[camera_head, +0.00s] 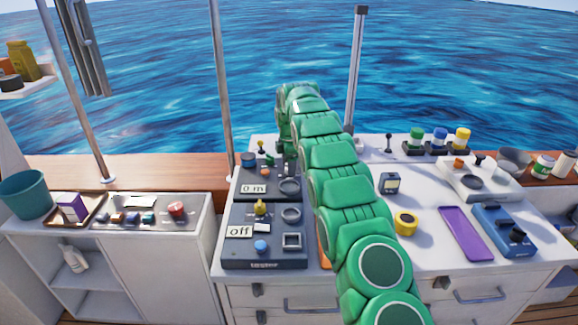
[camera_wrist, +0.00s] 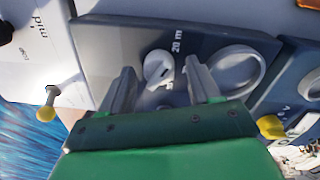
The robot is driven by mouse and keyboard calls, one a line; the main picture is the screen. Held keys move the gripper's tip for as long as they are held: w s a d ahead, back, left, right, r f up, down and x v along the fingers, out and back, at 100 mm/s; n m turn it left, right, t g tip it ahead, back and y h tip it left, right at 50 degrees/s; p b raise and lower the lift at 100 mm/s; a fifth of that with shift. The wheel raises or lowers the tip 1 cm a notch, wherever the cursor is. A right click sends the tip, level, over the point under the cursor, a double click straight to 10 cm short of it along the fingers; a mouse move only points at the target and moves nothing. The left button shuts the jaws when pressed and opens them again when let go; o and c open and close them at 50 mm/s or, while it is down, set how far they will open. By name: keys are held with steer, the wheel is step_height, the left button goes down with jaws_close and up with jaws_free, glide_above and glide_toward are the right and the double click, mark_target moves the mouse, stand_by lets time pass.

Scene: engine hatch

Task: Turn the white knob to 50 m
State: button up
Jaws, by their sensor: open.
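The white knob (camera_wrist: 157,66) sits on a dark grey panel in the wrist view, with a dark mark on its right side. A "20 m" label (camera_wrist: 177,41) is printed beside it; another marking below is partly hidden. My gripper (camera_wrist: 163,82) is open, its two grey fingers on either side of the knob, with nothing visibly held. I cannot tell whether the fingers touch it. In the head view the same panel (camera_head: 247,205) shows a "0 m" label (camera_head: 253,188). The knob is not discernible there, near my green arm and gripper.
A grey ring handle (camera_wrist: 238,71) is close right of the fingers. A second dark panel (camera_head: 237,250) with an "off" label (camera_head: 239,232) lies in front. A yellow round object (camera_head: 405,222) and purple slab (camera_head: 461,232) are right of my arm.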

steer(key=shift+f, duration=0.2)
steer(key=shift+c, duration=0.3)
steer(key=c, duration=1)
